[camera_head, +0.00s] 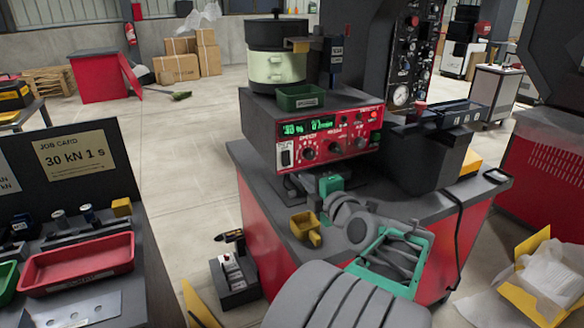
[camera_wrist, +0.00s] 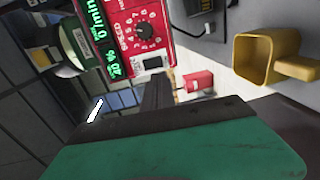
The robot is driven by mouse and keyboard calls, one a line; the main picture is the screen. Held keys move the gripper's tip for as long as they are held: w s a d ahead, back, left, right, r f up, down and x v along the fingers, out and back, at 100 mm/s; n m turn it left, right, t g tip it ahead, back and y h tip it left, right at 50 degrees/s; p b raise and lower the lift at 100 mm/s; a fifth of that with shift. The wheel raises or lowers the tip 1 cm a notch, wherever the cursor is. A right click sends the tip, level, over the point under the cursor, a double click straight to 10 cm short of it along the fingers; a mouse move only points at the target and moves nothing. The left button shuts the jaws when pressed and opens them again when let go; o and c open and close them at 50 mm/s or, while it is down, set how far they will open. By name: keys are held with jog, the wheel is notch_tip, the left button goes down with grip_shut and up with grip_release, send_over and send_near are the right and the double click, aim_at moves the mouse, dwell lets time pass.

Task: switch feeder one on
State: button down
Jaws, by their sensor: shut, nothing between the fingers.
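The feeder's red control panel (camera_head: 325,137) faces me on the bench, with a lit green display and several dark knobs. A pale switch (camera_head: 285,157) sits at its lower left. I cannot read its on or off position. My gripper (camera_head: 326,184) is just below the panel's lower left. In the wrist view the panel is turned sideways, and my shut, empty gripper fingers (camera_wrist: 157,82) point at the switch (camera_wrist: 153,62). Contact cannot be told.
A small green tray (camera_head: 301,98) is on the feeder's top. A yellow scoop (camera_head: 306,229) lies on the bench to the left of my arm, and also shows in the wrist view (camera_wrist: 255,60). A dark bin (camera_head: 425,155) is to the right. A job card (camera_head: 77,156) stands at left.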

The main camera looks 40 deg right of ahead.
aim_at(288, 165)
jog(key=p+x, duration=0.1)
jog(key=x, duration=0.8)
jog(key=shift+w, duration=0.1)
jog(key=shift+d+f, duration=0.1)
jog(key=shift+f, duration=0.05)
